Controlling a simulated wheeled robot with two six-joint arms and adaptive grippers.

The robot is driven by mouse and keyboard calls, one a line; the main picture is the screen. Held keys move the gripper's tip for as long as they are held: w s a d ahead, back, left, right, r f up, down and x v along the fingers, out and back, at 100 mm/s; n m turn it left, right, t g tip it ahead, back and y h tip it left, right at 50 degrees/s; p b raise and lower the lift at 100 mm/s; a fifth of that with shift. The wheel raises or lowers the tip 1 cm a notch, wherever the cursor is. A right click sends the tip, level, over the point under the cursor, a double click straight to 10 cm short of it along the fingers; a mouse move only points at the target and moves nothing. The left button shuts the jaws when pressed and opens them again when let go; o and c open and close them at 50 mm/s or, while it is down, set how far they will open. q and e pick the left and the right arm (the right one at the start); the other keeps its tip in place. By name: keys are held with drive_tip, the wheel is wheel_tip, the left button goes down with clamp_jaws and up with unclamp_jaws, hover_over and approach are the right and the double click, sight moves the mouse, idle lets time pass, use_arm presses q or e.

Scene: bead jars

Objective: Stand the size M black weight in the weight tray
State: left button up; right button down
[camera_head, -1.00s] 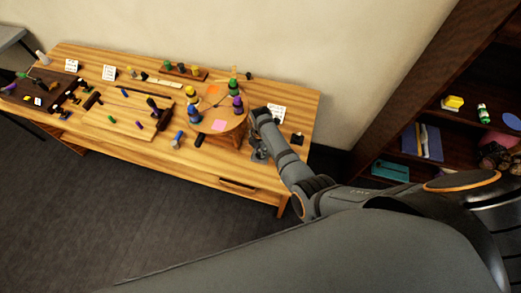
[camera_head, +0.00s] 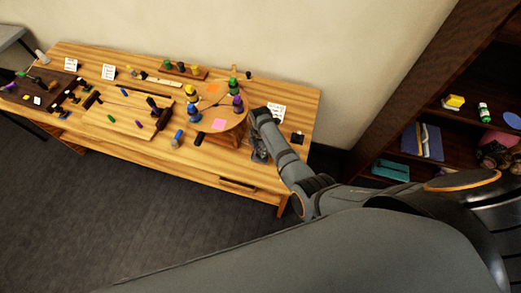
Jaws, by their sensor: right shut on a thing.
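My right gripper (camera_head: 259,155) hangs low at the right side of the round wooden stand, near the table's front edge. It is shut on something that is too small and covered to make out. I cannot pick out the size M black weight with certainty. A small black object (camera_head: 297,138) lies right of the gripper. My left gripper is out of view.
The round stand (camera_head: 208,97) carries several coloured jars and sticky notes. A wooden board (camera_head: 120,112) with small pieces lies left of it, and a dark tray (camera_head: 48,100) at the far left. White cards stand along the back. A bookshelf (camera_head: 386,130) stands at right.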

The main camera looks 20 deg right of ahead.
drive_tip(key=c, duration=1.1)
unclamp_jaws()
drive_tip(key=shift+c, duration=0.2)
wheel_tip(320, 180, up, 12)
